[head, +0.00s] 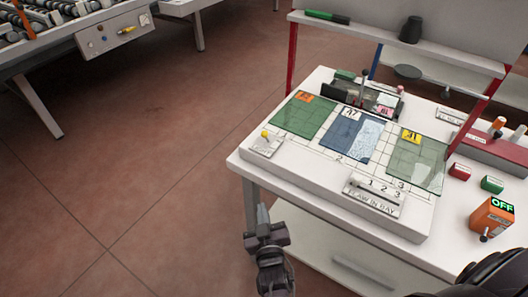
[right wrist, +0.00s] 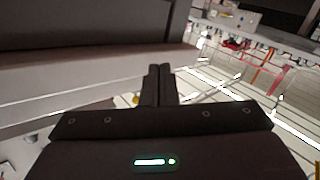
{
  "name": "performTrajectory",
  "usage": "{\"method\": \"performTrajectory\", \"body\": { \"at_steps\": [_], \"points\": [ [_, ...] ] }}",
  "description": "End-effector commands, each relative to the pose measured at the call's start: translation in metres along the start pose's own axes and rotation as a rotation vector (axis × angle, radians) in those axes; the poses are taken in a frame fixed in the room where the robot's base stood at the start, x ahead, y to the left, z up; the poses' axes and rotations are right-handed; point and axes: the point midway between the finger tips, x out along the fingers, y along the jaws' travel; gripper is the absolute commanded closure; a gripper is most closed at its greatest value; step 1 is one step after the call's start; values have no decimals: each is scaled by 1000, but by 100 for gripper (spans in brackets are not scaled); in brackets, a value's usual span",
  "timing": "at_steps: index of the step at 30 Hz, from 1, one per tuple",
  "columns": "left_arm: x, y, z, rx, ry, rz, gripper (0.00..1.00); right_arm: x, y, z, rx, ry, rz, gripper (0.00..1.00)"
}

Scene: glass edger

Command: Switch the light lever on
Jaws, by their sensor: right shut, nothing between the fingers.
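An orange box (head: 492,214) with a green "OFF" display stands at the right front of the white table, and a small dark-tipped lever (head: 484,237) sticks out at its lower front. My right gripper (head: 263,207) is in front of the table's near edge, well left of the orange box and apart from everything. Its fingers are together and empty, as the right wrist view also shows (right wrist: 158,68). The orange box cannot be made out in the right wrist view. My left gripper is not in view.
A shelf (head: 400,42) on red posts spans above. Open floor lies left.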

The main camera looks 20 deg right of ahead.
Motion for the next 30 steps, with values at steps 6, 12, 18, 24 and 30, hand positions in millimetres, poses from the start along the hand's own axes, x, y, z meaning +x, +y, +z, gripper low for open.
{"method": "performTrajectory", "body": {
  "at_steps": [6,12,18,24,30],
  "points": [
    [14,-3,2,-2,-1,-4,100,-19,24,-83,132,170,126,100],
    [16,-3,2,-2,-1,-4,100,-28,35,-106,174,210,168,100],
    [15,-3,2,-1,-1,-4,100,-28,36,-106,175,210,170,100],
    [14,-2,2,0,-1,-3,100,-24,37,-108,174,211,169,100],
    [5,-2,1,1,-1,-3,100,3,43,-115,171,212,171,100]
  ]
}}
